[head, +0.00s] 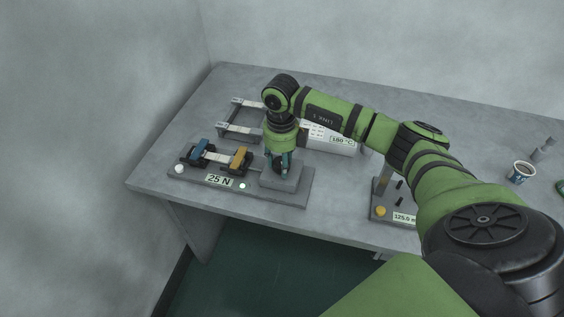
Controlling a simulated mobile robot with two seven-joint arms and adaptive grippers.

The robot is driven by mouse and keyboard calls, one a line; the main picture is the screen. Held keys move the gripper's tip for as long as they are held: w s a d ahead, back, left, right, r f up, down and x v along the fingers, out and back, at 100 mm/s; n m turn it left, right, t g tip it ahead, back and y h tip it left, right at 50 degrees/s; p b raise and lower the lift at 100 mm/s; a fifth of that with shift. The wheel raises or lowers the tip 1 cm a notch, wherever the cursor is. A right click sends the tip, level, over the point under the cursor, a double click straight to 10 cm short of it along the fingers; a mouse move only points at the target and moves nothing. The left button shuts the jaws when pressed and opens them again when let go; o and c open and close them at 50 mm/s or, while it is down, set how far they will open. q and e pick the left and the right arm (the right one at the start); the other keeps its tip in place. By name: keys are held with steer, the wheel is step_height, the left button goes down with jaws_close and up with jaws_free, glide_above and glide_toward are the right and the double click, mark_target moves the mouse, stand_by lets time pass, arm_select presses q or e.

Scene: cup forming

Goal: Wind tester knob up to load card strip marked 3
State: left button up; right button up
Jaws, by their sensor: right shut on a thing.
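The tester (292,199) is a flat grey base at the left of the table. No number can be read on the strip. The tester's label reads "25 N" (219,181). My right gripper (278,166) points down over the grey block at the tester's right end and is shut on the knob there, which the fingers mostly hide. My left gripper is not in view.
A white box labelled "180 °C" (342,140) stands behind my arm, beside a grey rail frame (240,126). A device labelled "125.0" (404,217) is at the front edge. A cup (521,172) stands at the right. The wall is close at left.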

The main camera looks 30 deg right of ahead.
mark_target(280, 160)
steer(key=shift+w+r+m, duration=0.2)
steer(key=shift+w+m, duration=0.1)
steer(key=shift+m, duration=0.4)
steer(key=o, duration=0.9)
steer(key=shift+o, duration=1.2)
steer(key=shift+f, duration=0.15)
step_height(280, 160, up, 12)
